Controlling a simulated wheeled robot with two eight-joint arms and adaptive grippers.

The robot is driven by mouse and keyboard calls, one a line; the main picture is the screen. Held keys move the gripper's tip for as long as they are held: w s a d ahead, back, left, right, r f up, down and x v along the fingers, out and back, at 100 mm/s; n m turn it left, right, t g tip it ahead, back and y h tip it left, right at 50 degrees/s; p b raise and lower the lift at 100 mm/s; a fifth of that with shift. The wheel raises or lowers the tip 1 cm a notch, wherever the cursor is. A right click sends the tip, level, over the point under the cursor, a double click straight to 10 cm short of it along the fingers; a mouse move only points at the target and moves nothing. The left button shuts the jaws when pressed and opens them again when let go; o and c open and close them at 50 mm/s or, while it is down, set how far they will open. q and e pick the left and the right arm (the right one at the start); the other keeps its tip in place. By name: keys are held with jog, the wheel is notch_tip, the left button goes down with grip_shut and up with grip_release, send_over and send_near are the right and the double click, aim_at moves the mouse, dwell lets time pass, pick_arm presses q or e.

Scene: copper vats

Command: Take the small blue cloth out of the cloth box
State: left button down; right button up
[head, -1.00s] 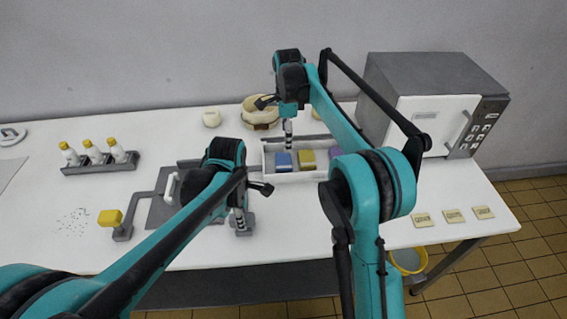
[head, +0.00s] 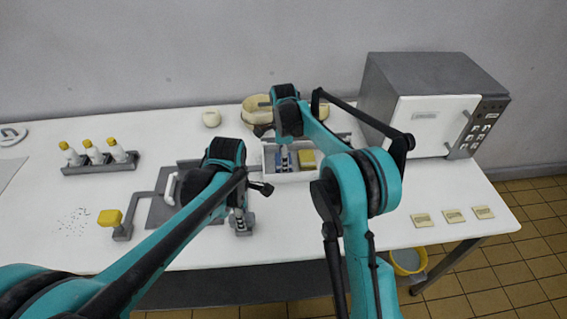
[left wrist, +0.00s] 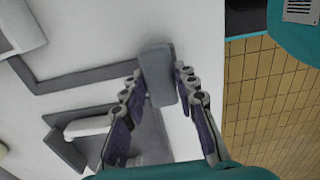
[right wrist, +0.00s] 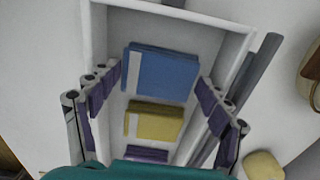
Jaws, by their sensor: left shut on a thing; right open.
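The folded blue cloth (right wrist: 162,70) lies flat in the white cloth box (head: 292,177), with a yellow cloth (right wrist: 155,121) and a partly hidden purple cloth (right wrist: 145,154) in line with it. My right gripper (right wrist: 158,80) is open and empty, its fingers spread on both sides of the blue cloth. In the head view it stands over the box and partly hides the blue cloth. I cannot tell whether its fingers touch the cloth. My left gripper (left wrist: 160,78) is shut on a grey block (left wrist: 157,65) at the counter's front, left of the box.
A microwave (head: 432,105) stands at the right. Cream bowls (head: 257,108) are behind the box. A bottle rack (head: 100,165) and a yellow sponge-like block (head: 109,217) are at the left. Several cream tags (head: 453,216) lie at the front right.

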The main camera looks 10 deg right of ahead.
jog(key=c, duration=0.8)
notch_tip(320, 180, up, 17)
jog(key=s+r, duration=0.1)
jog(key=s, duration=0.4)
jog(key=s+r, duration=0.1)
jog(key=s, duration=0.4)
jog(key=s+r, duration=0.1)
jog(key=s, duration=0.5)
dwell(0.4)
